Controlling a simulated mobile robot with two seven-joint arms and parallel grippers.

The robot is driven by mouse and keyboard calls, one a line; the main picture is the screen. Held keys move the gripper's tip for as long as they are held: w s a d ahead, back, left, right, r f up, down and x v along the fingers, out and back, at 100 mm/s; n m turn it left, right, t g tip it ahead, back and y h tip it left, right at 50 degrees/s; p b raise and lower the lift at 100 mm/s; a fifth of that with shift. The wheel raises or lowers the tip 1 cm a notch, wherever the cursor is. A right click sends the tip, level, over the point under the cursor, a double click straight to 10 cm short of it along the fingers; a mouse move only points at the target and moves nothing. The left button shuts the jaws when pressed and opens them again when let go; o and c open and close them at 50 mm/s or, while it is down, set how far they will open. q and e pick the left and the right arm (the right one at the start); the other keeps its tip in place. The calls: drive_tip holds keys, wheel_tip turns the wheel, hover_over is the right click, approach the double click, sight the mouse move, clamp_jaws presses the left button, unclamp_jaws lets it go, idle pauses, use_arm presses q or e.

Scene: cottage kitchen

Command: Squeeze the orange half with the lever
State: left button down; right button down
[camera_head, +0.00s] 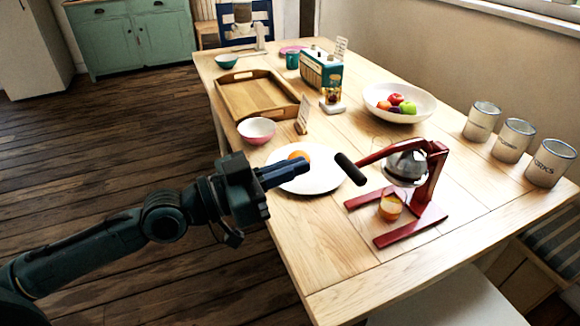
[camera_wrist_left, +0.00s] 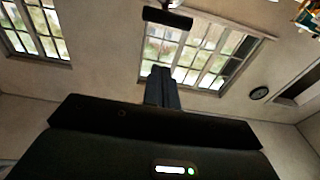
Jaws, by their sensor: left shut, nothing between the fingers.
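A red lever press (camera_head: 433,185) stands on the right part of the wooden table. Its lever ends in a black handle (camera_head: 350,169) that points left and slopes down. A silver cone (camera_head: 405,166) hangs from the press, above a glass with orange contents (camera_head: 390,207). An orange piece (camera_head: 299,156) lies on a white plate (camera_head: 320,180), partly behind my gripper. My left gripper (camera_head: 303,166) is shut and empty, over the plate, a little left of the handle and apart from it. In the left wrist view the shut fingers (camera_wrist_left: 161,88) point toward the black handle (camera_wrist_left: 167,18). My right gripper is not in view.
A pink bowl (camera_head: 257,130), a wooden tray (camera_head: 258,96) and a radio (camera_head: 322,71) stand farther back. A fruit bowl (camera_head: 399,102) is behind the press. Several canisters (camera_head: 514,140) line the right edge. The table's near end is clear.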

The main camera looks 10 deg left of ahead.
sight(345, 169)
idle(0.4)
use_arm(q)
drive_tip(key=c, duration=1.5)
unclamp_jaws()
drive_tip(key=shift+g+y, duration=0.4)
drive_tip(key=shift+y, duration=0.1)
drive_tip(key=f, duration=0.1)
drive_tip(key=a+f, duration=0.1)
drive_tip(key=s+f, duration=0.1)
drive_tip(key=shift+a+f+p, duration=0.3)
drive_tip(key=o, duration=1.4)
drive_tip(key=p+x, duration=0.1)
drive_tip(key=x, duration=1.1)
drive_tip(key=shift+p, duration=0.3)
drive_tip(key=shift+w+d, duration=0.3)
drive_tip(key=shift+d, duration=0.1)
drive_tip(key=c, duration=1.4)
